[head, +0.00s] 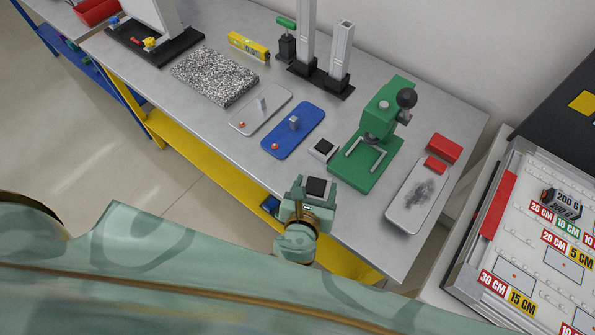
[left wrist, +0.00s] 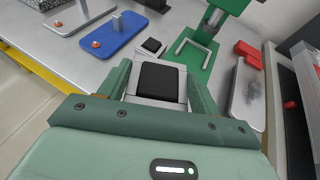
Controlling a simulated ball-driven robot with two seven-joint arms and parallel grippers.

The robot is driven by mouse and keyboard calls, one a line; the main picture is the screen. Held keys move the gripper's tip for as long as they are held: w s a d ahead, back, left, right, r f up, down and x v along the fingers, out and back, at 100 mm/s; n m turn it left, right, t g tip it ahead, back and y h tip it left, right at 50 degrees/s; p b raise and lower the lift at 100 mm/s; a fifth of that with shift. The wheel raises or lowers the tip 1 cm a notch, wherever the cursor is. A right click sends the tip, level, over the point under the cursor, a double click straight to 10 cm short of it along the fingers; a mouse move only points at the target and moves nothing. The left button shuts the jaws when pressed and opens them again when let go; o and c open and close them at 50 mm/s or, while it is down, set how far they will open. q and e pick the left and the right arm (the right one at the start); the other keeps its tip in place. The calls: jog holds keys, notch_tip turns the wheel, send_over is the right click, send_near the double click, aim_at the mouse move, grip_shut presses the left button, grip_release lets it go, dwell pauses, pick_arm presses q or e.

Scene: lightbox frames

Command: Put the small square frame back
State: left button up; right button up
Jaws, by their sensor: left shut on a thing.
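My left gripper (head: 308,193) is shut on a small square piece with a black face and a light grey rim, which I take for the small square frame (head: 317,186). In the left wrist view the small square frame (left wrist: 160,82) sits between the two green fingers (left wrist: 158,88), black face up. It is near the table's front edge; its height above the table is hard to tell. A similar square piece (head: 323,148) with a black top lies on the table just beyond, beside the green press; it also shows in the left wrist view (left wrist: 151,45). My right gripper is not in view.
A green press (head: 378,150) stands behind the gripper. A blue plate (head: 292,130) and a grey plate (head: 260,112) lie left, a smudged pale plate (head: 416,205) and red blocks (head: 444,148) right. A granite slab (head: 214,76) lies farther left. A labelled white board (head: 520,270) stands at right.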

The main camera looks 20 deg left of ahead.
aim_at(306, 172)
pick_arm(q)
jog(key=w+a+f+b, duration=0.2)
jog(key=w, duration=0.1)
jog(key=w+a+f+b, duration=0.1)
jog(key=w, duration=0.1)
jog(key=shift+w+a+f, duration=0.25)
jog(key=shift+a+f, duration=0.1)
jog(key=shift+a, duration=0.05)
jog(key=f+b, duration=0.1)
jog(key=w+a+f+b, duration=0.1)
jog(key=w+f+b, duration=0.1)
jog(key=f+b, duration=0.1)
jog(key=shift+w+a, duration=0.25)
jog(key=shift+w+a+f, duration=0.2)
jog(key=shift+w+a, duration=0.05)
jog(key=shift+w, duration=0.05)
jog(key=f+b, duration=0.2)
jog(key=b, duration=0.1)
jog(key=f+b, duration=0.2)
jog(key=shift+w+a, duration=0.1)
jog(key=shift+w, duration=0.15)
jog(key=shift+r, duration=0.25)
jog(key=o, duration=0.9)
jog(key=shift+f, duration=0.15)
jog(key=shift+c, duration=0.2)
jog(key=o, duration=0.3)
